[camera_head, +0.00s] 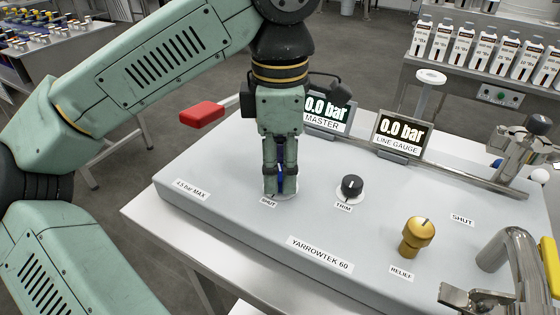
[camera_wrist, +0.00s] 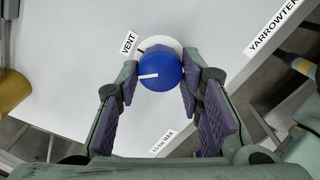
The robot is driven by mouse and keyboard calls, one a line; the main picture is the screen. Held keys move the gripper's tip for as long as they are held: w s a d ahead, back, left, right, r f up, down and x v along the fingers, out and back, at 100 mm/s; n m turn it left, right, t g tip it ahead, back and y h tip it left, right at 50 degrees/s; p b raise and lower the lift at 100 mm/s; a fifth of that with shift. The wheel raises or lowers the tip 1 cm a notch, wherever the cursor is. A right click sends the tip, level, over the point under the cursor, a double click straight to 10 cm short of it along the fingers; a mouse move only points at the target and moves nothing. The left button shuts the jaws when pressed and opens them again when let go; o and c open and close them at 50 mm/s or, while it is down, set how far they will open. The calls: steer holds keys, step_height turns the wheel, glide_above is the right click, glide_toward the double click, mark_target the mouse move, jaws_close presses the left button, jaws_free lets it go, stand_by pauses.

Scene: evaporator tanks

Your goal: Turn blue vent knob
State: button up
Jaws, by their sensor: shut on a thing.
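The blue vent knob (camera_wrist: 160,72) sits on a white round plate on the panel, beside the VENT label (camera_wrist: 129,43). A white line marks its face and points left in the wrist view. My gripper (camera_wrist: 160,80) is shut on the knob, with a finger on each side of it. In the head view my gripper (camera_head: 280,190) points straight down at the panel's left part, and its fingers hide most of the blue knob (camera_head: 281,180).
The grey panel (camera_head: 300,215) also bears a black TRIM knob (camera_head: 352,187) and a brass RELIEF knob (camera_head: 417,237). Two displays, MASTER (camera_head: 326,110) and LINE GAUGE (camera_head: 402,134), read 0.0 bar. A red handle (camera_head: 202,114) sticks out left. A bent metal pipe (camera_head: 515,250) stands at right.

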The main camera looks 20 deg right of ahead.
mark_target(280, 172)
steer(key=m, duration=0.3)
steer(key=shift+m+p, duration=0.3)
steer(key=shift+p, duration=0.05)
steer(key=shift+m+p, duration=0.3)
steer(key=shift+m, duration=1.6)
steer(key=o, duration=1.2)
steer(key=shift+c, duration=0.2)
step_height(280, 172, up, 12)
